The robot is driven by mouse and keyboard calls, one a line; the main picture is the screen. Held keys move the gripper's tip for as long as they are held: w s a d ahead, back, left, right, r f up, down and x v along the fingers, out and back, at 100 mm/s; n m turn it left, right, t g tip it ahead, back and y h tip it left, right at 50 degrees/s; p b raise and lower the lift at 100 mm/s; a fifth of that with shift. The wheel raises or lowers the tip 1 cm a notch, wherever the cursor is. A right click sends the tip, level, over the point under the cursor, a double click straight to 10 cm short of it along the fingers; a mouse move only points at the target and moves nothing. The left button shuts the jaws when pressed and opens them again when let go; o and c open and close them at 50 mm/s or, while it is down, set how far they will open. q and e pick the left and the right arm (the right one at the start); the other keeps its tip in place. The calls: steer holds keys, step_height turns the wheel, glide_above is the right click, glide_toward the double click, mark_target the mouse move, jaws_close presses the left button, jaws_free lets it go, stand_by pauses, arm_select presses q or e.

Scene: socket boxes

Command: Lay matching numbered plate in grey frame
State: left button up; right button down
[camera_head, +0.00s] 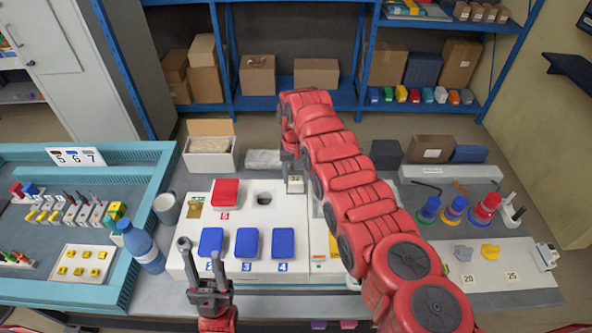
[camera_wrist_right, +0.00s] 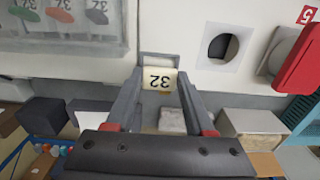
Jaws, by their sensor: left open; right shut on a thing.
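A small cream plate marked 32 (camera_wrist_right: 160,80) is held between the fingertips of my right gripper (camera_wrist_right: 158,88). The plate also shows in the head view (camera_head: 297,187), over the white panel's back edge. In the right wrist view a grey frame (camera_wrist_right: 160,60) shows directly beyond the plate; I cannot tell whether they touch. My right arm hides part of the panel in the head view. My left gripper (camera_head: 203,256) is open and empty at the front left of the white panel (camera_head: 190,235).
A red block (camera_head: 225,192) and blue blocks (camera_head: 247,242) sit on the panel around a round hole (camera_head: 264,198). A blue bottle (camera_head: 143,248) and grey cup (camera_head: 167,207) stand at left. An open box (camera_head: 209,147) is behind. Coloured cones (camera_head: 453,210) stand at right.

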mark_target(296, 181)
steer(key=shift+w+d+f, duration=0.1)
steer(key=shift+f, duration=0.75)
steer(key=shift+r, duration=0.1)
steer(key=shift+f+b, duration=0.45)
steer(key=shift+f, duration=0.2)
steer(key=shift+f, duration=0.15)
steer(key=shift+c, duration=1)
jaws_free()
